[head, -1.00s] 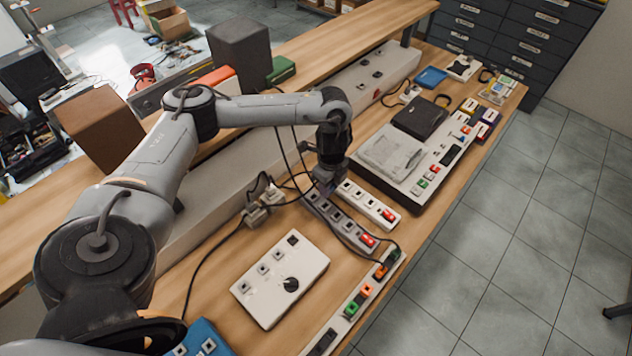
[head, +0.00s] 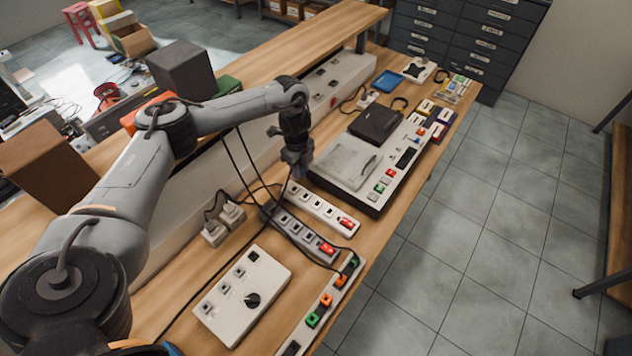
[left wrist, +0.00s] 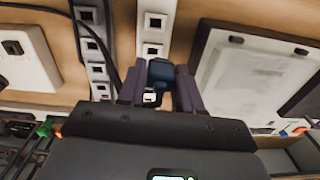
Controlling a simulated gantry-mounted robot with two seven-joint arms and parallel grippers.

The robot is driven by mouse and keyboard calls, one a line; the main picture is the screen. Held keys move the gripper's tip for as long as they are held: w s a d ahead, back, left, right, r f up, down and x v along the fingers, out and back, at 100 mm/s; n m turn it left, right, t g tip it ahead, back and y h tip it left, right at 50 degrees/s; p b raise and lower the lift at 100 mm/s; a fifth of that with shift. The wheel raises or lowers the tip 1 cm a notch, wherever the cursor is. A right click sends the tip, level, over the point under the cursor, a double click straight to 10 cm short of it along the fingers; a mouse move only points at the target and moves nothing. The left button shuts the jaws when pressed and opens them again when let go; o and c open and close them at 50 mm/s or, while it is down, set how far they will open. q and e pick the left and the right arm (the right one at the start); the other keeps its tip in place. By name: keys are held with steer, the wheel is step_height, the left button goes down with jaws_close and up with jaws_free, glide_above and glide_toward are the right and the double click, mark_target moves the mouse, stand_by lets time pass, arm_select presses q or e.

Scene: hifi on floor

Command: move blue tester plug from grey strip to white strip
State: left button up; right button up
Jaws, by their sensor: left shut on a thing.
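The blue tester plug (left wrist: 160,72) is between the purple-grey fingers of my left gripper (left wrist: 160,88) in the left wrist view. The gripper is shut on it. The white strip (left wrist: 156,25) lies behind the plug, and the grey strip (left wrist: 92,42) is to its left. In the head view my left gripper (head: 297,170) is over the far end of the white strip (head: 322,208). The grey strip (head: 297,231) lies alongside, with a red switch at its near end. The plug's lower end is hidden, so I cannot tell if it touches a socket. My right gripper is not in view.
A white box with a black knob (head: 243,293) is in front. Black cables loop beside the grey strip. White adapters (head: 222,224) lie left of it. The bench's right edge drops to tiled floor.

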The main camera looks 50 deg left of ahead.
arm_select(q)
steer(key=shift+s+a+f+n+b, duration=0.2)
steer(key=shift+s+a+f, duration=0.1)
steer(key=shift+a+f, duration=0.25)
steer(key=shift+s+a+f+n+b, duration=0.1)
steer(key=shift+s+a+f+n, duration=0.15)
steer(key=shift+a+f, duration=0.3)
steer(key=shift+s+a+f+g+b, duration=0.1)
steer(key=shift+s+f+g+b, duration=0.2)
steer(key=shift+b, duration=0.05)
step_height(320, 180, down, 3)
steer(key=b, duration=0.3)
steer(key=shift+w+r, duration=0.1)
steer(key=shift+f+b, duration=0.5)
steer(key=shift+b, duration=0.1)
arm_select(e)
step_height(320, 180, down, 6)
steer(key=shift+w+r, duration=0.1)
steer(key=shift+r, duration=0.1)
arm_select(q)
steer(key=shift+p, duration=0.45)
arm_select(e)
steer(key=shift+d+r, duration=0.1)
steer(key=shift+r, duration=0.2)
arm_select(q)
steer(key=shift+f, duration=0.2)
